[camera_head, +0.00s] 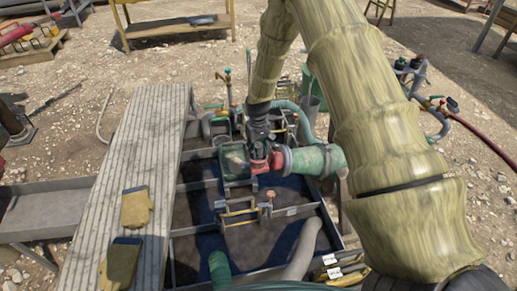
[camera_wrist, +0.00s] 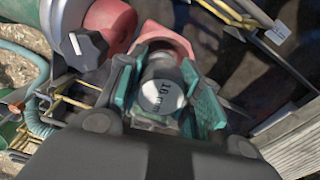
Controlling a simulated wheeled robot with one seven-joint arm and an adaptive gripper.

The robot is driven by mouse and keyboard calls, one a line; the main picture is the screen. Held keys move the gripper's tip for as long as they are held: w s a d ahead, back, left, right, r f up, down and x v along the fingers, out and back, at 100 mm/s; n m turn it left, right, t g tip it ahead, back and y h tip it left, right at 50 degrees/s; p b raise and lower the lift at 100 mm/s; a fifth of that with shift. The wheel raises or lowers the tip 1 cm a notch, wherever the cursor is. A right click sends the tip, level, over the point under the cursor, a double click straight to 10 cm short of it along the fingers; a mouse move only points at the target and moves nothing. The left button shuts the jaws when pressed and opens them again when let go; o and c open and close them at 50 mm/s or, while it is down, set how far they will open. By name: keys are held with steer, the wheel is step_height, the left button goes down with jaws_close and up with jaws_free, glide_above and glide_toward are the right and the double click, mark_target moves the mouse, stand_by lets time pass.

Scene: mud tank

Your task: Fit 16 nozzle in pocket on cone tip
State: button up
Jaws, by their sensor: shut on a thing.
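My gripper (camera_wrist: 170,98) is shut on the 16 nozzle (camera_wrist: 160,92), a dark grey cylinder with a pale round end face marked 16 mm, upside down in the wrist view. The green jaw pads press on both its sides. Just beyond the nozzle is a red socket-like part (camera_wrist: 166,40), which also shows in the head view (camera_head: 266,163) below my gripper (camera_head: 259,146). The nozzle's far end lies over or within the red opening; I cannot tell how deep. In the head view the nozzle is hidden by the gripper. The cone tip and pocket are not clearly told apart.
A green-and-grey pipe body (camera_head: 318,160) joins the red part on the right. A grey knob (camera_wrist: 82,43) stands close to the jaws. A green box (camera_head: 234,163) is left of the gripper.

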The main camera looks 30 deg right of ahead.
steer(key=shift+f, duration=0.55)
steer(key=o, duration=1.1)
steer(key=shift+f, duration=0.1)
step_height(320, 180, up, 12)
steer(key=shift+r, duration=0.1)
stand_by(0.5)
